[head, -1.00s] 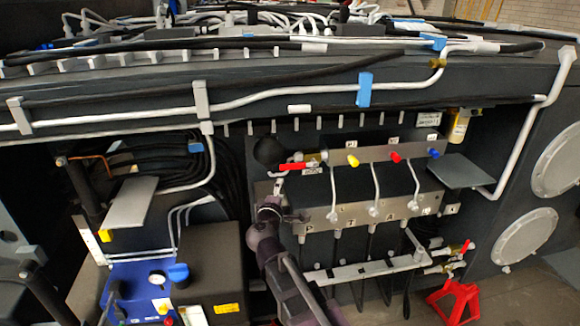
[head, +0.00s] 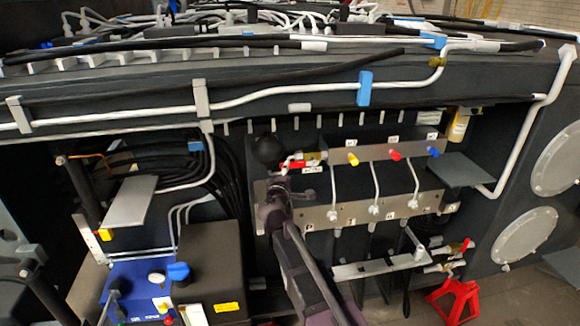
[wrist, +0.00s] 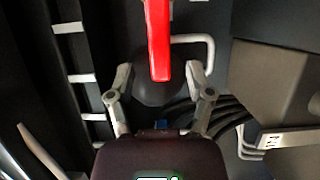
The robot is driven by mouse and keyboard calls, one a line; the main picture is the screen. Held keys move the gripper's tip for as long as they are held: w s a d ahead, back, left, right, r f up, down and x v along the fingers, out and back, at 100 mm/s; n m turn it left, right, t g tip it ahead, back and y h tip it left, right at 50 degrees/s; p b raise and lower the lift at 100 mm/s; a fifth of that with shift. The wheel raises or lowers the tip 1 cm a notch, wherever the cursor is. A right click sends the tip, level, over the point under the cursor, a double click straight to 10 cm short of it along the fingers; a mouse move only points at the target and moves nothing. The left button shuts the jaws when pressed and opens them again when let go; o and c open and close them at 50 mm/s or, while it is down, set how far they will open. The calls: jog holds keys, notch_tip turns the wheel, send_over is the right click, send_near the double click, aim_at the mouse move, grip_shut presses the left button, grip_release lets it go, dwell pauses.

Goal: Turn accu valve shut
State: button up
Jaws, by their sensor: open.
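The red valve handle (head: 293,164) sits at the left end of the grey manifold's upper bar (head: 385,151), partly covered by my gripper in the head view. In the wrist view the red handle (wrist: 159,40) points down the picture, its end between the tips of my open fingers. My gripper (wrist: 159,72) has one finger on each side of the handle, with gaps on both sides and nothing held. In the head view my gripper (head: 285,182) is just below the handle. I take this handle as the accu valve; no label confirms it.
A black ball (head: 268,149) is just left of the handle and shows behind it in the wrist view. Yellow, red and blue knobs (head: 395,155) stand along the bar to the right. Black hoses (head: 222,180) hang at the left. A grey plate (head: 462,170) juts out at the right.

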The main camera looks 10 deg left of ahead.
aim_at(299, 165)
jog(key=shift+w, duration=2.35)
grip_shut()
